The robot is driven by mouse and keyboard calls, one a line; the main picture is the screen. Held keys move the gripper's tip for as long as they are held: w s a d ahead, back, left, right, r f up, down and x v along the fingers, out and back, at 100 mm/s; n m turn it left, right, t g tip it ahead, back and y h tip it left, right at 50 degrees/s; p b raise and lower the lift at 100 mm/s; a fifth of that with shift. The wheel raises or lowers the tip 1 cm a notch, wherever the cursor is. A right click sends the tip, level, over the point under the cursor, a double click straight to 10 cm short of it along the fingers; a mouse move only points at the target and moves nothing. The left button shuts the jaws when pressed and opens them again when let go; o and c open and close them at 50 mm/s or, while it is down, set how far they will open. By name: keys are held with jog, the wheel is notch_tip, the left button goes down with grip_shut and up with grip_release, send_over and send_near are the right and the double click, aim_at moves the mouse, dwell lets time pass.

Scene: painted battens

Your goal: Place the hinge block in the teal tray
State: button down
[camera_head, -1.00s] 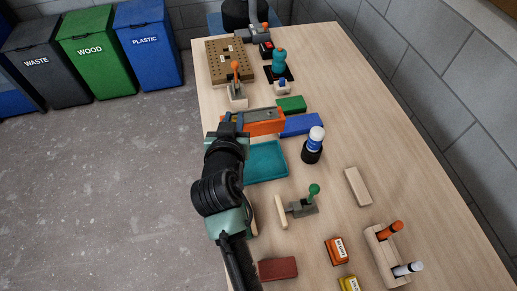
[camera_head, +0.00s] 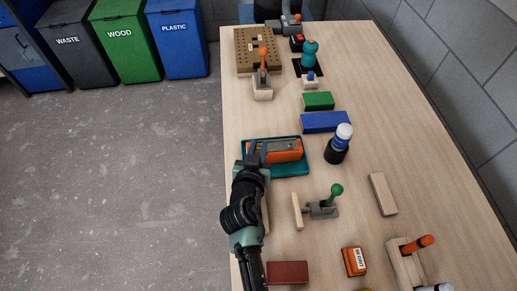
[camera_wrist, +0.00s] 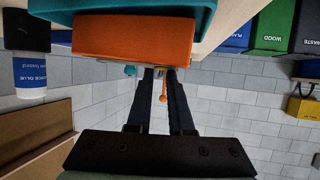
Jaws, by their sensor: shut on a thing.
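The hinge block is an orange block (camera_head: 285,155) with a grey metal hinge on top. In the head view it lies within the outline of the teal tray (camera_head: 290,172), near its far side. My gripper (camera_head: 256,152) is shut on the block at its left end, by the hinge. In the wrist view, which looks upside down, the orange face (camera_wrist: 140,40) fills the upper middle, with the teal tray (camera_wrist: 205,14) right against it. My fingers (camera_wrist: 161,80) reach the hinge edge. I cannot tell whether the block touches the tray floor.
A blue block (camera_head: 325,122) and a green block (camera_head: 318,101) lie beyond the tray. A blue-and-white bottle (camera_head: 342,135) stands close to its right. A green-knobbed toggle clamp (camera_head: 322,208) is nearer me. The right side of the table is mostly clear.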

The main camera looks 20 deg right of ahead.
jog(key=shift+f, duration=0.25)
jog(key=c, duration=0.8)
grip_release()
jog(key=b+v, duration=0.1)
jog(key=v, duration=1.1)
jog(key=shift+b, duration=0.3)
jog(key=shift+f, duration=0.1)
